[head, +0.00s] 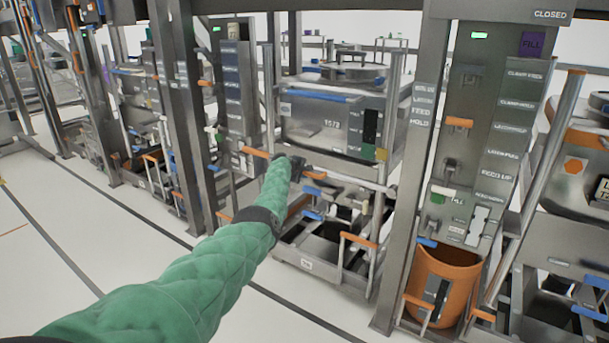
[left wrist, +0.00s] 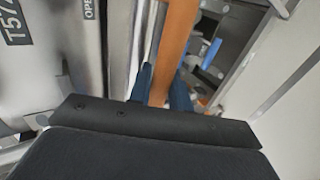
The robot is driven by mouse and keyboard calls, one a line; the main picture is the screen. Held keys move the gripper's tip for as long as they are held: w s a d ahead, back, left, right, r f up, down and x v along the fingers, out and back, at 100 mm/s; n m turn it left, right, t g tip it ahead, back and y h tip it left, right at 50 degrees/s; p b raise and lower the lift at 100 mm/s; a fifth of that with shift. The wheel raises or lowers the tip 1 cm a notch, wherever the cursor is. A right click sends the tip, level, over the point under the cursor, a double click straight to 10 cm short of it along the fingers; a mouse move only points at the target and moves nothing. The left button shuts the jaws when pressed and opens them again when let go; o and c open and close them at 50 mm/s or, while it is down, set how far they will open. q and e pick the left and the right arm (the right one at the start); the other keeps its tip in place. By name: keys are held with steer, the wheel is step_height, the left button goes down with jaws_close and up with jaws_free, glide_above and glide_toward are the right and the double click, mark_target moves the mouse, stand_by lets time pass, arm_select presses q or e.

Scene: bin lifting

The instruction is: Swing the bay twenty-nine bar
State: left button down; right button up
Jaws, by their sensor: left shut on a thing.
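An orange bar (left wrist: 175,45) runs between the two dark fingers of my left gripper (left wrist: 162,88) in the left wrist view, and the gripper is shut on it. In the head view my left gripper (head: 292,167) is at the front of a bay, just below a grey bin (head: 320,118) marked T572. An orange piece (head: 257,152) shows left of the gripper and another (head: 314,175) right of it; the gripper hides what lies between. I cannot read a bay number twenty-nine. My right gripper is not in view.
A steel post with a label panel (head: 490,130) stands right of the bay, with an orange bucket (head: 440,285) at its foot. More posts and bays (head: 180,110) stand to the left. The white floor (head: 60,250) in front is clear.

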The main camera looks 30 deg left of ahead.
arm_select(q)
steer(key=shift+s+f, duration=0.1)
steer(key=shift+f, duration=0.25)
steer(key=c, duration=1.6)
jaws_free()
steer(key=shift+o, duration=1.3)
steer(key=shift+f, duration=0.2)
steer(key=shift+r, duration=0.25)
